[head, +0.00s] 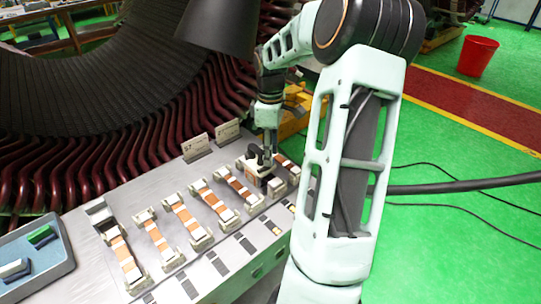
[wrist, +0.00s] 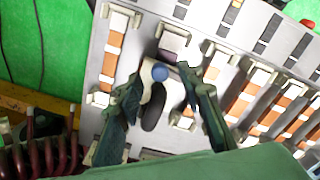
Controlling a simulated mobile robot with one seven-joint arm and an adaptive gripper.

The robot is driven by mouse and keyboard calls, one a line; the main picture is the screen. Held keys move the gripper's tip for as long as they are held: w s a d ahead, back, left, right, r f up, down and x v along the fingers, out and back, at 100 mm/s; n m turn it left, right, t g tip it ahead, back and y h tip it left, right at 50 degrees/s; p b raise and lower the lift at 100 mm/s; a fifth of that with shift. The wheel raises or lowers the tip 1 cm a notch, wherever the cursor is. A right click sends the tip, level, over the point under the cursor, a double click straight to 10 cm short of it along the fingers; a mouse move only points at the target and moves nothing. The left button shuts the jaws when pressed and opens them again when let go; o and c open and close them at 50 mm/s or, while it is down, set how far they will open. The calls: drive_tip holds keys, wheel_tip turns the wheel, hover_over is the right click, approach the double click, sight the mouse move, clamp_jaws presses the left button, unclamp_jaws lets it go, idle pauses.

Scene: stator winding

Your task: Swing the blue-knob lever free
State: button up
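The blue knob (wrist: 160,73) shows in the wrist view, between the fingertips of my gripper (wrist: 159,76). The fingers are open, one on each side of the knob, and I cannot tell whether either touches it. A dark elongated part (wrist: 153,108), seemingly the lever's arm, lies below the knob in front of a pale block. In the head view my gripper (head: 268,152) points down over the black and white lever unit (head: 255,163) at the far end of the bench. The blue knob is hidden there.
The grey bench (head: 75,227) carries several copper-banded pieces (head: 184,217) in a row beside the lever unit. Two small label plates (head: 196,147) stand behind them. A blue tray (head: 45,268) is at the left. The large stator with dark red coils (head: 60,170) rises behind.

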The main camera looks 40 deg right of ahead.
drive_tip(key=shift+f, duration=0.85)
drive_tip(key=shift+c, duration=0.4)
clamp_jaws()
